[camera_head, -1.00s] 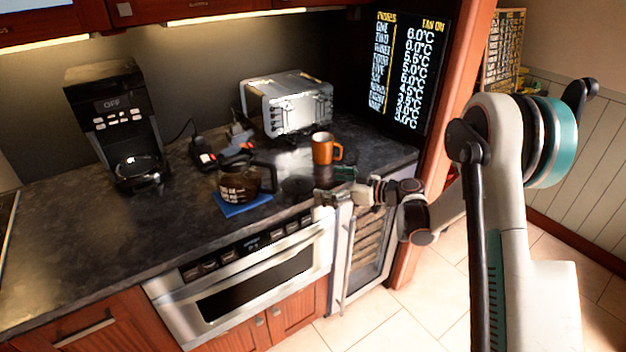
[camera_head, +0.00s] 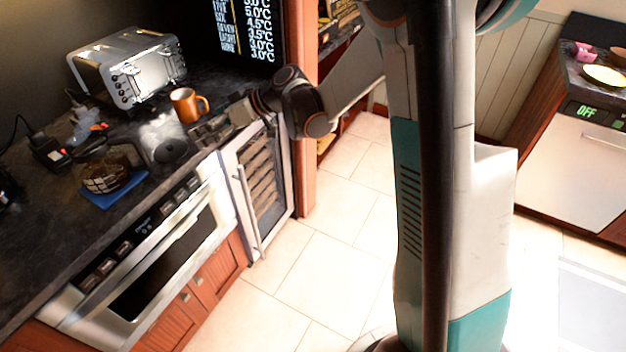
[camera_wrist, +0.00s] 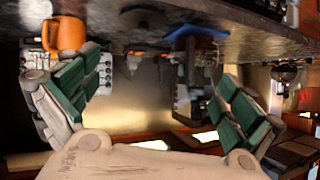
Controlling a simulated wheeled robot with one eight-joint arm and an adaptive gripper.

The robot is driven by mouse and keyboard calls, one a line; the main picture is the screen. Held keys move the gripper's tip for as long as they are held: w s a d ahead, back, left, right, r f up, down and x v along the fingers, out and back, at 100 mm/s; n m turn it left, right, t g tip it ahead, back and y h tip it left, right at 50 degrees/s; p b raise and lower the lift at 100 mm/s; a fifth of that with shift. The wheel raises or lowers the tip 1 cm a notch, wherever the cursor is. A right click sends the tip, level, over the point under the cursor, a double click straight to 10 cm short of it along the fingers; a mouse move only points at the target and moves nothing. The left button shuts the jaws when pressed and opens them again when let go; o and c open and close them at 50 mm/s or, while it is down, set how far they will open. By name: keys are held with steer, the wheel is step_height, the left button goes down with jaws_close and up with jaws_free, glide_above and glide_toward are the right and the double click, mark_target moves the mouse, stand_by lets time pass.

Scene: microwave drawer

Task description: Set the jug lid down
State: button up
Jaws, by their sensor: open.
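A dark round disc (camera_head: 171,150), which looks like the jug lid, lies flat on the counter to the right of the jug. It also shows in the wrist view (camera_wrist: 143,17). The glass jug (camera_head: 106,175) stands on a blue mat (camera_head: 118,193); its top is hard to make out. My gripper (camera_head: 208,132) is just right of the disc, near the counter's front edge. In the upside-down wrist view, its green-padded fingers (camera_wrist: 158,98) are wide apart with nothing between them.
An orange mug (camera_head: 188,105) stands close behind my gripper. A silver toaster (camera_head: 128,66) is at the back. An oven (camera_head: 165,255) and a glass-door cooler (camera_head: 262,180) are below the counter. Open tiled floor (camera_head: 315,225) lies to the right.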

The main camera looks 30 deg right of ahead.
steer(key=s+d+r+m+h, duration=0.1)
steer(key=s+d+m+h, duration=0.2)
steer(key=s, duration=0.7)
steer(key=s+d+r+m+h, duration=0.2)
steer(key=s+d, duration=0.3)
steer(key=s, duration=0.6)
steer(key=s+d+r+m+h, duration=0.1)
steer(key=s+d+m+h, duration=0.2)
steer(key=s, duration=0.8)
steer(key=shift+d+r+m+h, duration=0.4)
steer(key=shift+d+h, duration=0.15)
steer(key=shift+h, duration=0.55)
